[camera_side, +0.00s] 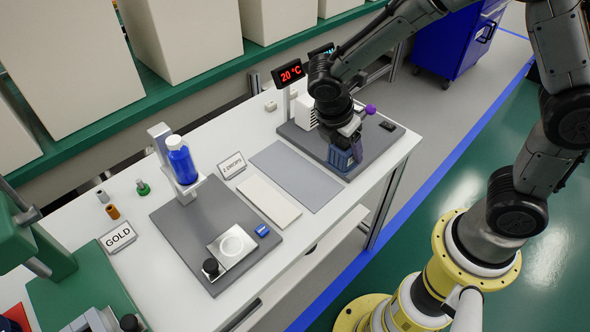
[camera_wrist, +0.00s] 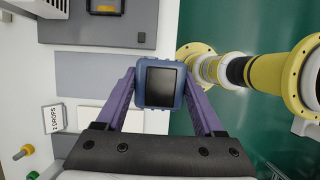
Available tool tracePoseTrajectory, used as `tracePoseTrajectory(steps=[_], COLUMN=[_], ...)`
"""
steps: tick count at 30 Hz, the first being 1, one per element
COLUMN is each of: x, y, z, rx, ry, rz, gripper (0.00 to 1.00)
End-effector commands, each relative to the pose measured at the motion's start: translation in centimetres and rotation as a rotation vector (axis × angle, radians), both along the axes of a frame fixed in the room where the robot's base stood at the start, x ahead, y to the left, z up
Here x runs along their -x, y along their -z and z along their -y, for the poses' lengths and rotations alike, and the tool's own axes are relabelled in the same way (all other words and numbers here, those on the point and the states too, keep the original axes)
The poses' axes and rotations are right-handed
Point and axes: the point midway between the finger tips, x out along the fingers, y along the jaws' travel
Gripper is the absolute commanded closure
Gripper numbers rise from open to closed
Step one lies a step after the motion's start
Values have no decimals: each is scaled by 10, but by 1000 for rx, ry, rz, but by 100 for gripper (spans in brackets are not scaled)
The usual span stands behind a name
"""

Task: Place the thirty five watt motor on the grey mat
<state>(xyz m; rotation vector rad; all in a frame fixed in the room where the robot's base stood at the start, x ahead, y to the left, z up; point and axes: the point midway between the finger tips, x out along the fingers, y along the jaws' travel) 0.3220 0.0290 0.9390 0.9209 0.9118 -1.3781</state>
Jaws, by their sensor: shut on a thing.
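My gripper (camera_side: 347,138) is shut on a dark blue boxy block, which I take for the motor (camera_side: 345,157). In the wrist view the motor (camera_wrist: 161,68) sits between the two purple fingers and shows a black square face. No wattage marking is readable. The side view shows it over the front-left edge of the dark grey platform; I cannot tell its exact height. The grey mat (camera_side: 300,174) lies flat and empty on the white table, just left of the motor. It also shows in the wrist view (camera_wrist: 84,66), left of the gripper.
A cream mat (camera_side: 268,201) and a "2 DROPS" sign (camera_side: 232,165) lie left of the grey mat. The dark platform (camera_side: 375,146) carries a small black device (camera_side: 387,126). A blue bottle (camera_side: 181,160) stands farther left. A "20 °C" display (camera_side: 290,73) stands behind.

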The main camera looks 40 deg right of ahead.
Motion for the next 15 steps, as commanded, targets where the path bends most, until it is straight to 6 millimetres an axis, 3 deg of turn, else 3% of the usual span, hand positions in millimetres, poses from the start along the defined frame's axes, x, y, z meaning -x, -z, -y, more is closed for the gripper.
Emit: tracePoseTrajectory(steps=[5, 15], x=[-24, -93], y=[11, 42], z=[-5, -11], rx=[0, 0], ry=[-10, -9], rz=[0, 2], gripper=[100, 100])
